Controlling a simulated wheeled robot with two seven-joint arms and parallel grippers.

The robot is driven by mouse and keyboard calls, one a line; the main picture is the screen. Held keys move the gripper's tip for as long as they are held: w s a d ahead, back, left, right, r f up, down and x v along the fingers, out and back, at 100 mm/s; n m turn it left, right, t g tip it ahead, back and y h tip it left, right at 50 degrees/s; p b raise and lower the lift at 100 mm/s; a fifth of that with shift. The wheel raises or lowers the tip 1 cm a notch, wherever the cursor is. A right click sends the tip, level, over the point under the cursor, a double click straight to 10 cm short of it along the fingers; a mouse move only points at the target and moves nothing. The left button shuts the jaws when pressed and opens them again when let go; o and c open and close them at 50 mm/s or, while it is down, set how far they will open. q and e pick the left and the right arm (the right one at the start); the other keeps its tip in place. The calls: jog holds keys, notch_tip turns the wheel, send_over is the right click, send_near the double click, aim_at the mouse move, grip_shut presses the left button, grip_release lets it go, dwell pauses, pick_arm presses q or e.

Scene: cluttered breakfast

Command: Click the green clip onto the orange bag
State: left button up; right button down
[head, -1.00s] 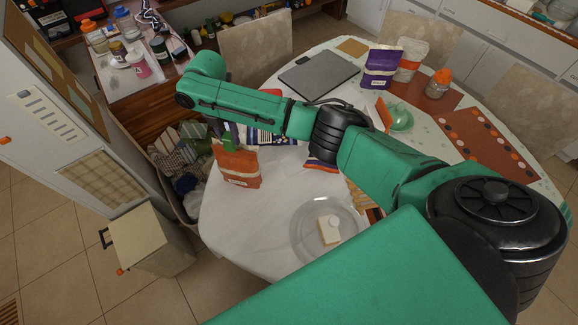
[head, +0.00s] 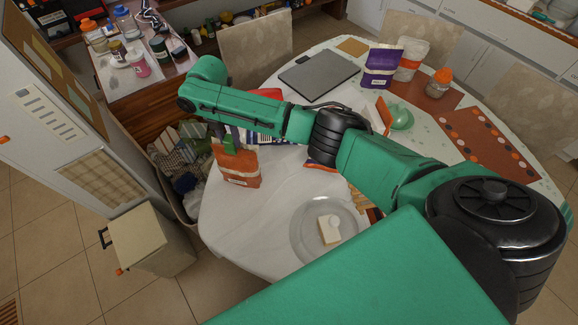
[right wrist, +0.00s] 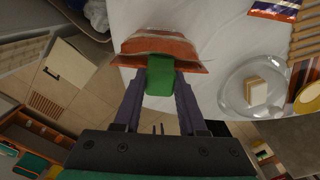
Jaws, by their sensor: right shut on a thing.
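The orange bag (head: 237,168) stands upright near the left edge of the white table, with a pale label low on its front. It also shows in the right wrist view (right wrist: 150,46), just beyond the fingertips. My right gripper (head: 232,140) is shut on the green clip (right wrist: 160,75), with one dark finger on each side of it. The clip (head: 229,147) is at the bag's top edge and overlaps it in both views. I cannot tell whether its jaws are around the edge. My left gripper is not in view.
A glass plate (head: 298,237) with a pale block (head: 329,230) is at the table's front. A laptop (head: 319,74), a purple bag (head: 381,68) and an orange-lidded jar (head: 438,83) stand farther back. Bare white tabletop lies right of the orange bag.

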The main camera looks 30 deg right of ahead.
aim_at(229, 138)
jog(key=shift+s+f+b, duration=0.1)
jog(key=shift+f+b, duration=0.2)
jog(key=shift+f, duration=0.35)
jog(key=shift+c, duration=2)
grip_release()
jog(key=shift+c, duration=1.4)
notch_tip(229, 138, up, 3)
jog(key=p, duration=0.3)
jog(key=shift+r, duration=2)
